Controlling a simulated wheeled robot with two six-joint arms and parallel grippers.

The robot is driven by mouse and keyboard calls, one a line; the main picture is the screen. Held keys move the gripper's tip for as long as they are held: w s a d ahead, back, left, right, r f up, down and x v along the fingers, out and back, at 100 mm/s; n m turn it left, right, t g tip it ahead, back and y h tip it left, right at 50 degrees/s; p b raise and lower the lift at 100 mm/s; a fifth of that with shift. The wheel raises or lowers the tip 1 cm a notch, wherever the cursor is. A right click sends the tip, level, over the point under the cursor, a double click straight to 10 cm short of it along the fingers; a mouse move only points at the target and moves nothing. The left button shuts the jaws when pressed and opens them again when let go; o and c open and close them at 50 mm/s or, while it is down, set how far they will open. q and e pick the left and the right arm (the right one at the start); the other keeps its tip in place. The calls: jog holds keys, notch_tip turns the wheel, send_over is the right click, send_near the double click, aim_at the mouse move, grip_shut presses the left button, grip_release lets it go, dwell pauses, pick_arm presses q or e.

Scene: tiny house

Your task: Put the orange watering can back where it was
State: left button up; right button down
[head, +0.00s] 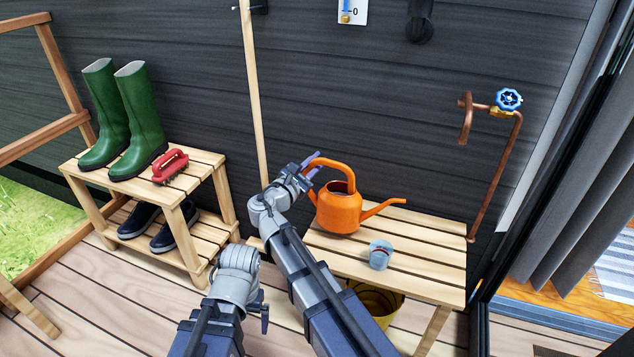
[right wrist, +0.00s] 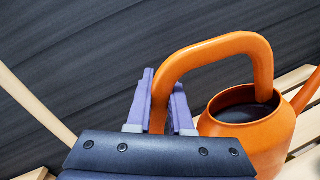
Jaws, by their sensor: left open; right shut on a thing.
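The orange watering can (head: 338,211) is upright at the back left of the slatted wooden bench (head: 430,250), its spout pointing right. I cannot tell whether its base touches the slats. My right gripper (head: 312,164) is shut on the back of its arched handle. In the right wrist view, the purple fingers of my right gripper (right wrist: 160,108) stand on both sides of the handle, and the can (right wrist: 262,135) is on the right. My left gripper (head: 262,308) is low at the front, away from the can; it is open, but its fingers hardly show.
A small grey-blue cup (head: 380,255) stands on the bench in front of the can. A yellow bucket (head: 378,303) is below. A copper tap pipe (head: 497,175) rises at the right. A rack (head: 205,165) with green boots (head: 140,115), a red brush (head: 170,166) and dark shoes stands left.

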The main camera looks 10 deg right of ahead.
notch_tip(320, 180, down, 4)
jog(key=b, duration=0.3)
jog(key=shift+r+b, duration=0.2)
jog(key=shift+b, duration=0.1)
jog(key=c, duration=0.8)
grip_release()
jog(key=shift+c, duration=0.2)
